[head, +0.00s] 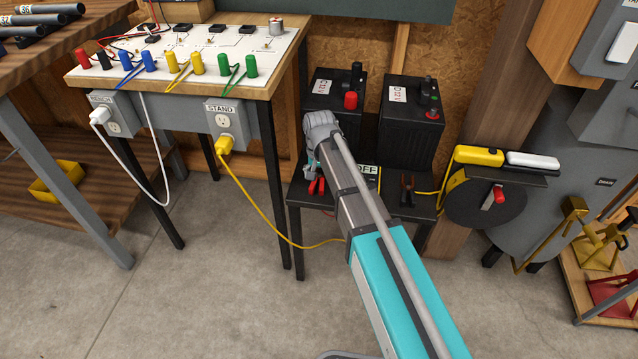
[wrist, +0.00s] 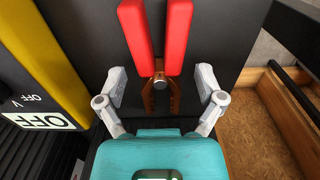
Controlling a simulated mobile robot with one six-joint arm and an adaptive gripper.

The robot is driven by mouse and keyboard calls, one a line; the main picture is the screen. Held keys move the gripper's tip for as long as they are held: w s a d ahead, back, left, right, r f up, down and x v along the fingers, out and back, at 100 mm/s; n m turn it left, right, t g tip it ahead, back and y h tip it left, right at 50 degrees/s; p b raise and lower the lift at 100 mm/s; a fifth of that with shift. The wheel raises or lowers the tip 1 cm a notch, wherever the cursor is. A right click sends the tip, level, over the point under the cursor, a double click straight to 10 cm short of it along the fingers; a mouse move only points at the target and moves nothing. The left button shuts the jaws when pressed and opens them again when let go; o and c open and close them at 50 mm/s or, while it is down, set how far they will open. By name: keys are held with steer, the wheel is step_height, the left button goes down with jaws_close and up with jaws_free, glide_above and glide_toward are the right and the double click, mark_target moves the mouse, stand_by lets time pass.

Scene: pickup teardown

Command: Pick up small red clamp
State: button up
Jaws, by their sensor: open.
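The small red clamp (wrist: 179,38) has two red handles and copper-coloured jaws, and lies on a black surface in the wrist view. Its red handles also show in the head view (head: 316,187), on the small black stand left of my arm. My gripper (wrist: 160,76) is open, with one grey finger on each side of the clamp near its pivot. Gaps show between the fingers and the clamp, and nothing is held. In the head view my arm and wrist hide most of the gripper and part of the stand.
Two black batteries (head: 411,122) stand behind the clamp on the black stand (head: 422,207). A yellow-edged box with an OFF display (wrist: 45,121) is left in the wrist view. A black clamp (head: 408,188) lies to the right. A yellow cord (head: 262,215) hangs at left.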

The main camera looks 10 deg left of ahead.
stand_by(0.5)
jaws_close()
